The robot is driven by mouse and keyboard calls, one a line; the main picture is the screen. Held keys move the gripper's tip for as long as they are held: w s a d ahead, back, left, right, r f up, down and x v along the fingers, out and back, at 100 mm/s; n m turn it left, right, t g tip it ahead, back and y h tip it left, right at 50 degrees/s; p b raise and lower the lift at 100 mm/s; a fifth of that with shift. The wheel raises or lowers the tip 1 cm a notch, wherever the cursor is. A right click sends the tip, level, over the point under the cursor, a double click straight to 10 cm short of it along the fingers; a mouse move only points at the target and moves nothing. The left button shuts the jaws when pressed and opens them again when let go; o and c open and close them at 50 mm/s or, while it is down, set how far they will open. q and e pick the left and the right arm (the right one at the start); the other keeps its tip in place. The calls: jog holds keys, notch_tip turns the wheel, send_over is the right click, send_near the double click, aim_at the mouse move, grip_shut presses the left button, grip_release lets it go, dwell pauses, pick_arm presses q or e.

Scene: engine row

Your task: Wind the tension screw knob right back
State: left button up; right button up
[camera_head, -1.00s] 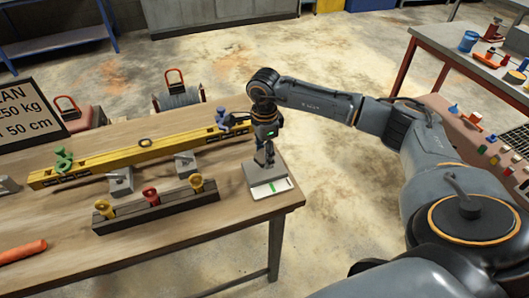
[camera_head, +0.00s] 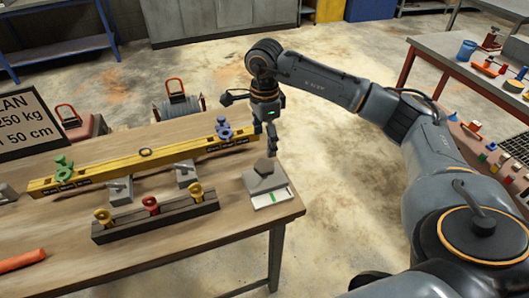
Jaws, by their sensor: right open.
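A dark brown many-sided knob (camera_head: 264,167) sits on top of a small grey block (camera_head: 265,184) near the table's right end. It looks like the tension screw knob. At the block's front foot is a white plate (camera_head: 270,199) with a green mark. My right gripper (camera_head: 271,150) points down just behind and above the knob, with its jaws open. It appears empty, and I cannot tell whether a fingertip touches the knob. My left gripper is not in view.
A yellow beam (camera_head: 140,164) with green and blue clamps lies along the table (camera_head: 160,255). A dark rail (camera_head: 155,219) carries yellow and red knobs in front. An orange handle (camera_head: 22,260) lies at left. The table front is clear.

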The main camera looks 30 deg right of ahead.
jog(key=shift+r, duration=1.5)
jog(key=shift+a, duration=0.1)
